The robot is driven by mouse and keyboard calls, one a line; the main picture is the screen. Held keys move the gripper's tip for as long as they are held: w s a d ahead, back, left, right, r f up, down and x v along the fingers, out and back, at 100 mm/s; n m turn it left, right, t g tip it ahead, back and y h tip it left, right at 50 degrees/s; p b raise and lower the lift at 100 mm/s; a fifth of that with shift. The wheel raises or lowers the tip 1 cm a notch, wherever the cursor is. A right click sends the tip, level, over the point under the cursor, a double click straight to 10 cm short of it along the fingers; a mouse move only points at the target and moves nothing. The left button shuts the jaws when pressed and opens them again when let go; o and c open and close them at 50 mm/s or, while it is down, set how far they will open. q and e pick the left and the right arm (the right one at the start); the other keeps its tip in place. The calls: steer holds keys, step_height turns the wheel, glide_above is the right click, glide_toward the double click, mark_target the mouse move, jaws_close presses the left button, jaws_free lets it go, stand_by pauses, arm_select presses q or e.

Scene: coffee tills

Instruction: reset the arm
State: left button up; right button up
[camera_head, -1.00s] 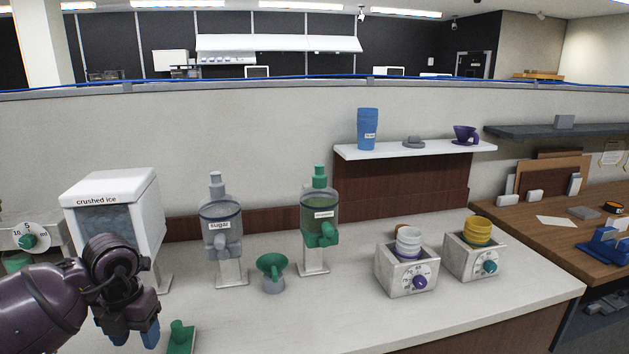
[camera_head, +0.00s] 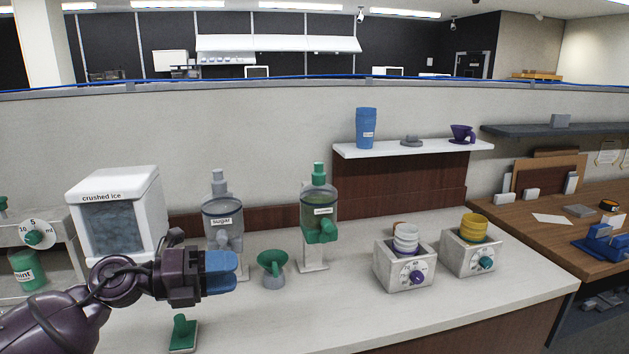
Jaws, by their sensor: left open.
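My left arm comes in from the lower left. Its gripper (camera_head: 222,272), with blue fingertips, is open and empty. It points right, above the counter, in front of the sugar dispenser's stand and left of the green funnel in the picture. The two fingertips overlap in this view, so the gap between them is hard to see. My right gripper is out of the picture.
The white counter (camera_head: 330,315) holds a crushed ice bin (camera_head: 118,215), a sugar dispenser (camera_head: 222,222), a green-topped dispenser (camera_head: 319,205), a green funnel (camera_head: 272,266), a green-handled tool (camera_head: 182,335), and two dial boxes (camera_head: 405,272) (camera_head: 470,256) with stacked cups. The front centre is clear.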

arm_select(q)
steer(key=s+a+f+n+t+y, duration=0.1)
steer(key=a+f+n+t+y, duration=0.5)
steer(key=n, duration=0.7)
steer(key=a+f+n+t+y, duration=0.45)
steer(key=f+n+t, duration=0.3)
steer(key=n, duration=0.55)
steer(key=s+a+f+n+g+y, duration=0.2)
steer(key=s+f+n+g+y, duration=0.3)
steer(key=s+f, duration=1.6)
steer(key=s+n+g, duration=0.1)
steer(key=n+g, duration=0.1)
steer(key=n, duration=0.2)
steer(key=shift+f+n, duration=0.4)
steer(key=shift+s+y, duration=0.1)
steer(key=shift+y, duration=0.15)
